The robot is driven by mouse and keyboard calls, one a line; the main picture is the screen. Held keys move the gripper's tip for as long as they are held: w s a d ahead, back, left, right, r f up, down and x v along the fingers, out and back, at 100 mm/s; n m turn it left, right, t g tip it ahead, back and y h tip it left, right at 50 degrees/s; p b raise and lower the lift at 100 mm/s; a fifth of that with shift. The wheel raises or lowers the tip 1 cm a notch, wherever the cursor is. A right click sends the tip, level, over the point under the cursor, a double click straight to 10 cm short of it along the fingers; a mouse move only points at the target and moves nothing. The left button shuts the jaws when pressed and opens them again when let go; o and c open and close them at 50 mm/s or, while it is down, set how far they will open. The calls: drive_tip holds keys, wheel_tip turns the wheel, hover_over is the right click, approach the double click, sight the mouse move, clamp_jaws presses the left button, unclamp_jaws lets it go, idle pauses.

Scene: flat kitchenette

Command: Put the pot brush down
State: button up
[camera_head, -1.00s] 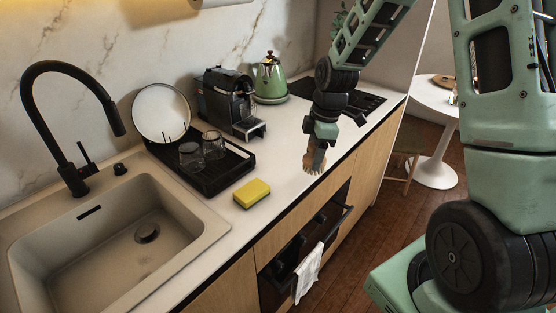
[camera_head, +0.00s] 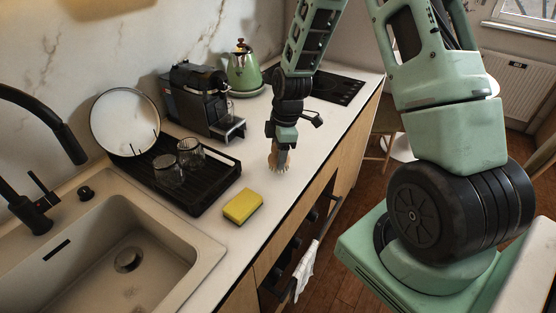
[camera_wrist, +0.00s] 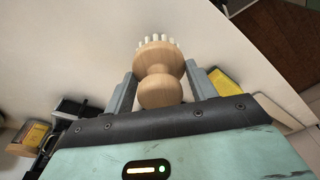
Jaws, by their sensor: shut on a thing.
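The pot brush (camera_wrist: 160,58) is a round wooden head with a knob and pale bristles. In the wrist view it sits between the two grey fingers of my gripper (camera_wrist: 160,90), which is shut on it at the knob. In the head view my gripper (camera_head: 280,150) points down over the white countertop (camera_head: 308,152), with the brush (camera_head: 280,160) below it, bristles toward the counter. The brush is at or just above the surface; I cannot tell whether it touches.
A yellow sponge (camera_head: 243,206) lies front left of the brush. The black drying rack (camera_head: 205,197) with glasses and a plate (camera_head: 124,122) stands left. A coffee machine (camera_head: 202,98) and green kettle (camera_head: 243,70) stand behind. The counter's front edge is close on the right.

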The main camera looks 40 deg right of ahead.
drive_tip(key=shift+f+p, duration=0.35)
drive_tip(key=shift+f, duration=1.4)
drive_tip(key=shift+f, duration=0.2)
drive_tip(key=o, duration=1)
drive_tip(key=shift+o, duration=0.2)
drive_tip(key=shift+r, duration=0.2)
